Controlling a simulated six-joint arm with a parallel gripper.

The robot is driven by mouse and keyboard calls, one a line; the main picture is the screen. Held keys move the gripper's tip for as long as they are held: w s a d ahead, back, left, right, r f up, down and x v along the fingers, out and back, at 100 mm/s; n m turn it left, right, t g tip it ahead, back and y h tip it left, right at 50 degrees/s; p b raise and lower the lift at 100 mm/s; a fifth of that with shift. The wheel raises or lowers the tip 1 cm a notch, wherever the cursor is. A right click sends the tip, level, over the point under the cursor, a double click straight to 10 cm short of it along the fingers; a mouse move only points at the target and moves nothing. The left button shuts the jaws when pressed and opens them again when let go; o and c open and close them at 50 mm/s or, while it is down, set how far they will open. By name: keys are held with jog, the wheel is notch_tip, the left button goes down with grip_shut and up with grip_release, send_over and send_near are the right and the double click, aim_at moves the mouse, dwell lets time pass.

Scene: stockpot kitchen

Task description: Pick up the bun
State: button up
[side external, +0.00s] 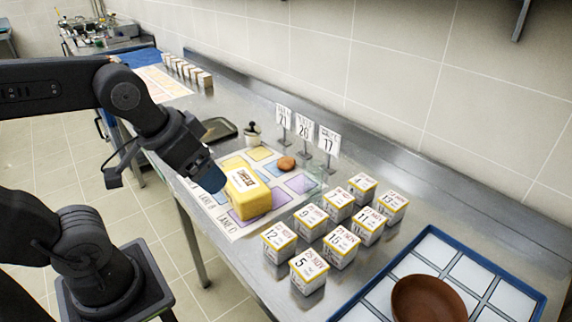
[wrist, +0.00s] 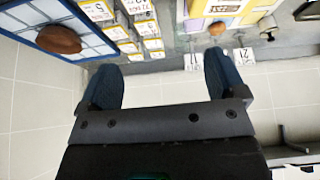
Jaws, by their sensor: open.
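The bun (side external: 287,163) is a small brown round thing lying on the coloured lane mat (side external: 237,226), behind a yellow labelled block (side external: 247,194). In the wrist view the bun (wrist: 217,28) shows near the top, just beyond the right fingertip. My gripper (side external: 209,178) is above the mat's left part, left of the yellow block and apart from the bun. In the side view its blue fingers overlap and hide part of the mat. The wrist view shows my gripper (wrist: 163,66) open, with nothing between the two fingers.
Three numbered signs (side external: 304,130) stand behind the bun. A small pot with a black knob (side external: 252,138) stands to its left. Several dated boxes (side external: 310,218) stand to the right, before a blue-rimmed tray (side external: 433,228) with a brown bowl (side external: 429,300). A wall runs behind the counter.

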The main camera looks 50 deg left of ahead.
jog(key=w+a+r+n+g, duration=0.1)
jog(key=w+a+r+n, duration=0.1)
jog(key=w, duration=0.3)
jog(key=w+a+r+n+g, duration=0.1)
jog(key=w+n, duration=0.1)
jog(key=w, duration=0.4)
jog(key=n+g, duration=0.4)
jog(key=n, duration=0.6)
send_over(287, 160)
jog(key=f, duration=2.1)
jog(key=shift+s+f, duration=0.25)
jog(key=shift+w+f, duration=0.15)
jog(key=shift+f, duration=2.65)
jog(key=shift+c, duration=0.4)
jog(key=c, duration=0.9)
jog(key=shift+c, duration=0.2)
